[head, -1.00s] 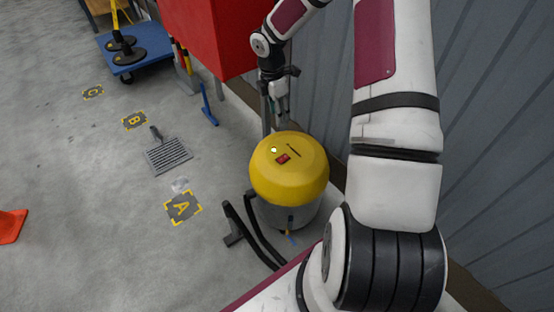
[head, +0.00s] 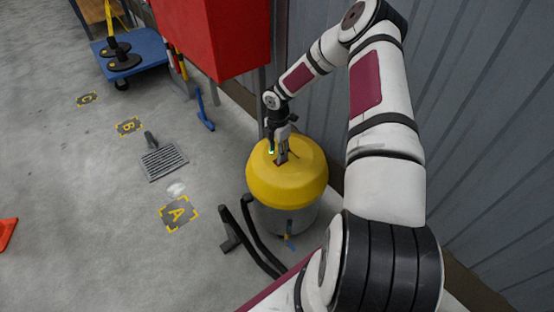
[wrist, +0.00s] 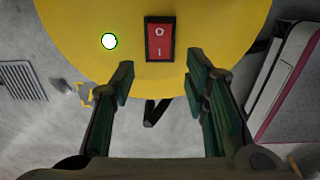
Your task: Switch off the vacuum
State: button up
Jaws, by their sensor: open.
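The vacuum (head: 290,185) stands on the floor with a yellow domed lid and a grey drum. In the wrist view its yellow lid (wrist: 215,25) fills the upper middle. A red rocker switch (wrist: 159,40) in a black frame sits on the lid, marked O at the top and I below. A round light (wrist: 109,41), white with a green rim, is to its left and looks lit. My gripper (wrist: 160,85) is open and empty, its fingers apart just below the switch in the picture. In the head view my gripper (head: 281,157) is over the lid and hides the switch.
A red cabinet (head: 225,35) hangs close behind my arm, and a grey ribbed wall (head: 470,130) runs along the right. A black hose or handle (head: 248,240) is beside the vacuum. A floor grate (head: 163,162) and a blue cart (head: 140,52) are at left.

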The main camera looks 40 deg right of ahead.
jog(key=shift+f+b, duration=0.3)
jog(key=shift+f, duration=1.7)
jog(key=shift+c, duration=0.3)
grip_shut()
